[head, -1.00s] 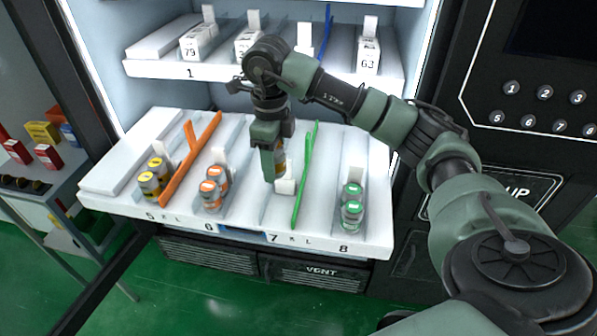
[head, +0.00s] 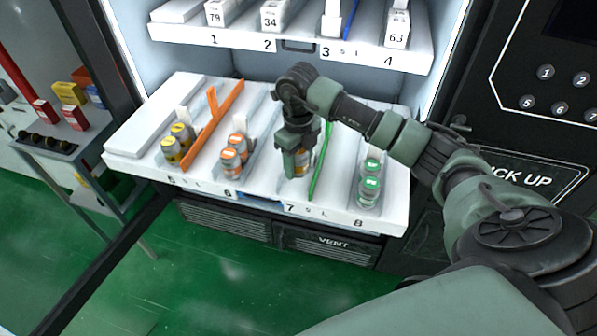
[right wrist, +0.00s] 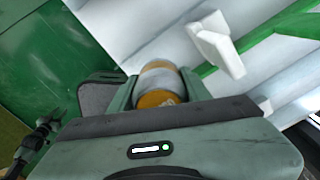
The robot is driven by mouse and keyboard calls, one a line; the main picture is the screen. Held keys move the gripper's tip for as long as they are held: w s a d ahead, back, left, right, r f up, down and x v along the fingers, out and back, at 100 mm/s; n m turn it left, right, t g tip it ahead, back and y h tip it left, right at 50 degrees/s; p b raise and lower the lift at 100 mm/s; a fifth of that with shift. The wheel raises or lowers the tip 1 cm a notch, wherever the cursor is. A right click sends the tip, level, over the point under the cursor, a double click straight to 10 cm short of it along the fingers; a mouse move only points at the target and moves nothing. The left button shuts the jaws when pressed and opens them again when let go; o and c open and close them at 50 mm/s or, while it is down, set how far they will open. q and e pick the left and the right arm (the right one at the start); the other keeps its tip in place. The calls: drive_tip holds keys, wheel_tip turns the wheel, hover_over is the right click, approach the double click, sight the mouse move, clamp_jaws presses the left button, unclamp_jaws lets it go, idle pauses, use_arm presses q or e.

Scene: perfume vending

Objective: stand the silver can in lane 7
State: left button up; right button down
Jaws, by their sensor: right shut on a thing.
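The silver can (head: 301,163) has a silver body with orange-gold ends. In the head view it is partly hidden by my right gripper (head: 296,168), which is shut on it. The can looks roughly upright, over the front part of lane 7 (head: 291,208), left of the green divider (head: 320,160). I cannot tell whether its base touches the lane floor. In the right wrist view the can (right wrist: 160,82) sits between the fingers, with a white pusher (right wrist: 215,46) beyond it.
Orange-topped cans (head: 231,160) stand in lane 6, left of the gripper. Green-topped cans (head: 370,182) stand in lane 8 to the right. Yellow-topped cans (head: 171,149) and an orange divider (head: 212,122) are farther left. An upper shelf (head: 270,42) overhangs behind.

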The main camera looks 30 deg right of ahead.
sight(298, 184)
wheel_tip(298, 184, down, 5)
drive_tip(key=shift+r+p, duration=0.2)
drive_tip(key=shift+p, duration=0.25)
drive_tip(key=shift+f, duration=0.1)
drive_tip(key=shift+f, duration=0.15)
drive_tip(key=c, duration=0.7)
unclamp_jaws()
